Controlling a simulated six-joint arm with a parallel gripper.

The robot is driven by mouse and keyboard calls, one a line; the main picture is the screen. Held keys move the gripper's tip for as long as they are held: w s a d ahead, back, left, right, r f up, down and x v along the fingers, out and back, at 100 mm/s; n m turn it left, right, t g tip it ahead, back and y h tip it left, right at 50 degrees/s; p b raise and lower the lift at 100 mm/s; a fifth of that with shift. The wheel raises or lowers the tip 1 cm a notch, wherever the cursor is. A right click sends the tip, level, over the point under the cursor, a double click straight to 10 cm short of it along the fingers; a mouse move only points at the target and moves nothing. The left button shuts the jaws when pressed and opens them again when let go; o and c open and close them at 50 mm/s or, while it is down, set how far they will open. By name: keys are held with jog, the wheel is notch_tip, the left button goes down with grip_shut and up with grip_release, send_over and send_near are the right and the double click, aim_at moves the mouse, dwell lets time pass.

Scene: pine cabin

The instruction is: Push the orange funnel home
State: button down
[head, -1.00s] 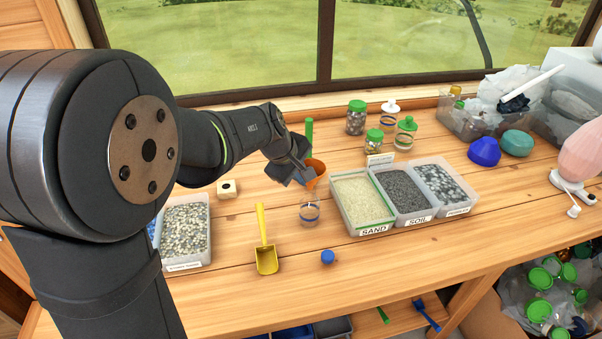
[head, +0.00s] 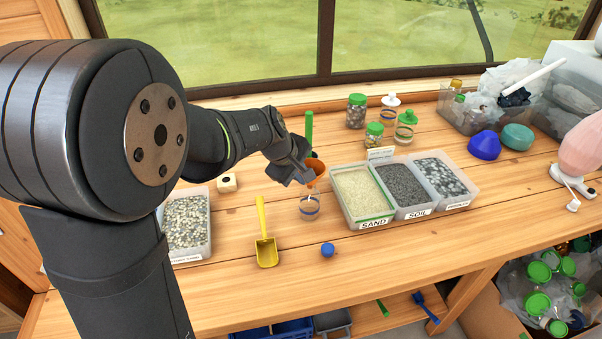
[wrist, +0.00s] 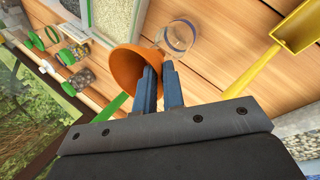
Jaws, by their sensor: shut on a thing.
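The orange funnel (head: 316,170) is in my gripper (head: 300,176), just behind and above a clear jar (head: 309,211) with a blue band. In the wrist view the funnel (wrist: 131,66) shows its wide orange side, and the blue fingers of my gripper (wrist: 160,84) are shut on it. The clear jar (wrist: 180,37) is close beside the funnel there. In the head view the narrow end points down toward the jar's mouth. I cannot tell whether it touches the jar or has entered it.
A yellow scoop (head: 266,246) and a blue cap (head: 327,250) lie in front. The sand bin (head: 365,222) stands close on the right, and a gravel bin (head: 206,252) stands left. A green-handled tool (head: 309,125) stands behind the funnel. Bare wood lies around the cap.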

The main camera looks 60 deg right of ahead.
jog(key=shift+f, duration=0.2)
jog(key=c, duration=1.5)
grip_release()
jog(key=shift+o, duration=0.2)
jog(key=v, duration=1.7)
jog(key=shift+r, duration=0.25)
jog(key=shift+s+f, duration=0.1)
jog(key=shift+f, duration=0.05)
jog(key=x, duration=1.7)
